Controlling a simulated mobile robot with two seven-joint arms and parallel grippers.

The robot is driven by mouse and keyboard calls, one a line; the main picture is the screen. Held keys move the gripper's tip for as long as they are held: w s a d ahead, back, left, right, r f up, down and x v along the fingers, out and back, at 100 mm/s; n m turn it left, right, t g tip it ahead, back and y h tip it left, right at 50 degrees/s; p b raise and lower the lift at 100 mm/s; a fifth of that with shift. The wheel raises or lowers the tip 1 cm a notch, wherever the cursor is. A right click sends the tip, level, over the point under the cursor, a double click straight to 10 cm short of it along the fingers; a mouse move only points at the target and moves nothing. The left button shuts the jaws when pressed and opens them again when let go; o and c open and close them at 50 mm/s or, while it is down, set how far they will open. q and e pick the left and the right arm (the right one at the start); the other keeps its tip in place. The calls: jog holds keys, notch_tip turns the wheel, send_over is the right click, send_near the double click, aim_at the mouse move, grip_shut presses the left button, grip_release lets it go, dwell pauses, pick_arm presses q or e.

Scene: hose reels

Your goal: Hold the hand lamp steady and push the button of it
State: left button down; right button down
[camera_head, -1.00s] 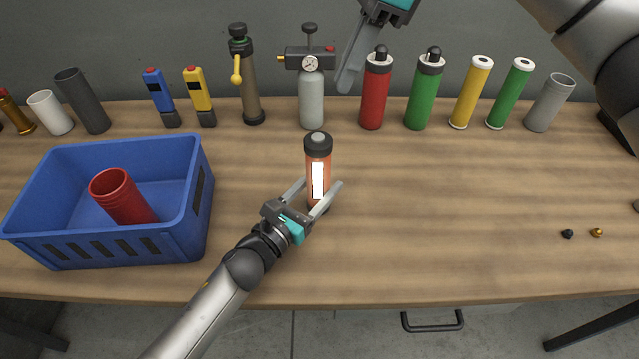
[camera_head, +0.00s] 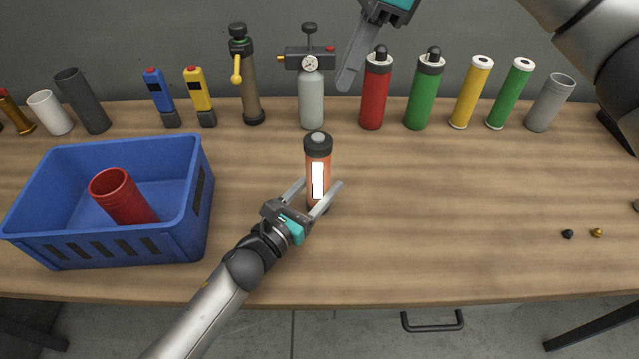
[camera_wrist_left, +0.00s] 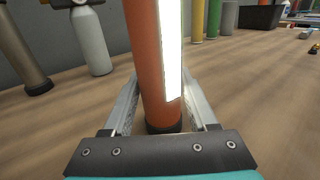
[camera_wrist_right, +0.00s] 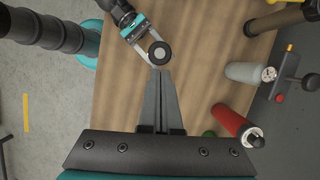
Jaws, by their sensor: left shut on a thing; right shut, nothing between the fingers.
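The hand lamp (camera_head: 318,165) is an orange cylinder with a dark cap, a grey button (camera_head: 318,138) on top and a white light strip on its side. It stands upright on the table. My left gripper (camera_head: 319,200) is shut on its lower body, one finger on each side, as the left wrist view shows at the lamp's orange body (camera_wrist_left: 151,75). My right gripper (camera_head: 347,82) is shut and empty, raised above the table behind the lamp and to its right. In the right wrist view, the lamp's round top (camera_wrist_right: 159,54) lies just beyond the closed fingertips (camera_wrist_right: 160,75).
A blue crate (camera_head: 110,245) with a red cup (camera_head: 122,195) stands at the left. A row of bottles, a red one (camera_head: 376,95) and a gauge cylinder (camera_head: 311,98) among them, lines the back. The table right of the lamp is mostly clear, with two small parts (camera_head: 568,234).

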aim_at(324, 142)
jog(key=shift+f, duration=0.1)
dwell(0.6)
jog(key=shift+s+a+f+m+t+y, duration=0.2)
jog(key=shift+a+f+m+t+y, duration=0.25)
jog(key=shift+f+t, duration=0.8)
jog(key=shift+s+a+f+m+t+y, duration=0.3)
jog(key=shift+a+f+t, duration=0.3)
jog(key=shift+f+t, duration=0.55)
jog(key=shift+s+a+f+m+t+y, duration=0.15)
jog(key=shift+a+f+m+t+y, duration=0.3)
jog(key=shift+f+t, duration=0.8)
jog(key=shift+f, duration=0.35)
